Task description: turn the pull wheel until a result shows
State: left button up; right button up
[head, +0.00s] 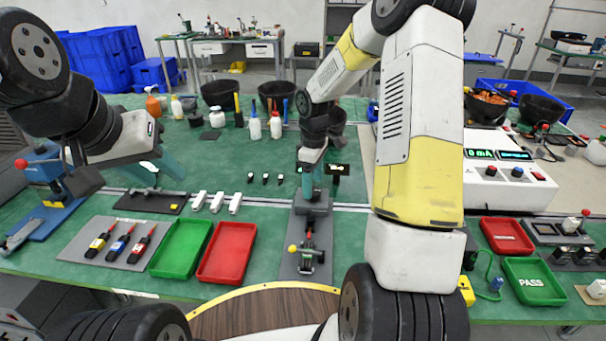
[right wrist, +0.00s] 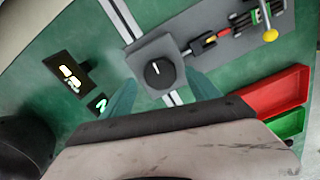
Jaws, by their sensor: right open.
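The pull wheel looks to be the round black knob (right wrist: 158,73) with a white mark, on a grey block of the pull fixture (right wrist: 188,48). The fixture also shows in the head view (head: 311,207). My right gripper (right wrist: 160,95) is open, its teal fingers apart and pointing toward the knob, one to each side in the picture; contact cannot be told. A small black display (right wrist: 70,75) beside the fixture has lit yellowish marks that I cannot read; it also shows in the head view (head: 338,170). My left gripper (head: 172,165) hangs over the left of the bench, its opening unclear.
A yellow-knobbed lever (right wrist: 270,35) sits at the fixture's other end. Red (head: 228,252) and green (head: 181,248) trays lie left of the fixture. Three tools (head: 122,243) lie on a grey mat. A green PASS tray (head: 534,281) and a red tray (head: 507,236) are at right.

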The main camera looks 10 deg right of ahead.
jog(key=shift+f, duration=1)
jog(key=c, duration=1.4)
jog(key=shift+o, duration=0.2)
jog(key=shift+m, duration=0.4)
jog(key=m, duration=0.6)
jog(key=shift+m, duration=0.3)
jog(key=m, duration=0.4)
jog(key=shift+m, duration=1.8)
